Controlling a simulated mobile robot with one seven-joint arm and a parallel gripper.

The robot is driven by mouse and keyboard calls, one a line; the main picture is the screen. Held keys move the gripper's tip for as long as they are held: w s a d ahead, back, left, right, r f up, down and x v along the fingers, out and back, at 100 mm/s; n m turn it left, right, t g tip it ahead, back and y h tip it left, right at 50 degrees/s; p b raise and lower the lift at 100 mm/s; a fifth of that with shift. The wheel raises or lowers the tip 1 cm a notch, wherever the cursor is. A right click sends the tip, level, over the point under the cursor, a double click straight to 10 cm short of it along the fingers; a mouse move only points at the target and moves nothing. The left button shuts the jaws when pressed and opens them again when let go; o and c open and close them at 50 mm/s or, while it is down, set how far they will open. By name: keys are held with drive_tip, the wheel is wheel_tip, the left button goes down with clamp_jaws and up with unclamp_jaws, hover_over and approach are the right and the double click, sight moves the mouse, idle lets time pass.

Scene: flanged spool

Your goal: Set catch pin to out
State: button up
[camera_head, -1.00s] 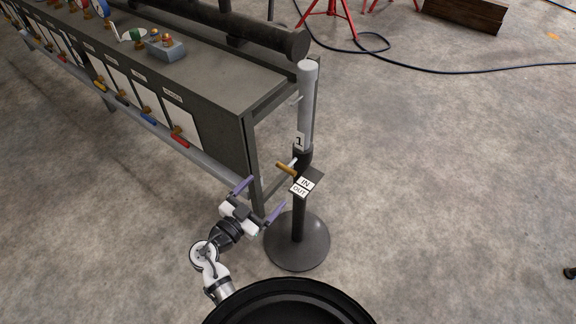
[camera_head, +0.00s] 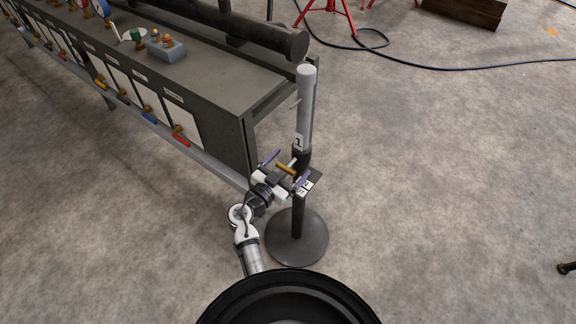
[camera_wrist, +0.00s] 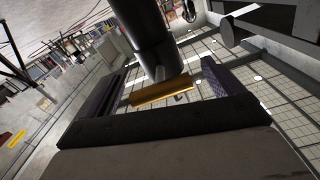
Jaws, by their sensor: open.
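The catch pin's brass cross handle (camera_head: 286,169) sits at the side of the dark collar on an upright post (camera_head: 306,105). The handle also shows in the wrist view (camera_wrist: 161,92) as a gold bar lying crosswise in front of the dark post. My gripper (camera_head: 292,164) is open, with one purple finger on each side of the handle. In the wrist view the bar lies between the fingers (camera_wrist: 165,72), with a gap to each. The IN/OUT plate (camera_head: 312,183) is partly hidden by the right finger, so the pin's setting is hard to read.
The post stands on a round dark base (camera_head: 297,238). A long grey bench (camera_head: 215,105) with coloured handles runs close by on the left, with a dark bar (camera_head: 245,30) above it. Open concrete floor (camera_head: 450,180) lies to the right.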

drive_tip(key=c, duration=1.3)
drive_tip(key=b+v, duration=0.2)
drive_tip(key=v, duration=0.1)
drive_tip(key=shift+s, duration=0.15)
drive_tip(key=shift+a, duration=0.1)
drive_tip(key=o, duration=1.3)
drive_tip(key=shift+s, duration=0.1)
drive_tip(key=b+v, duration=0.3)
drive_tip(key=v, duration=1.1)
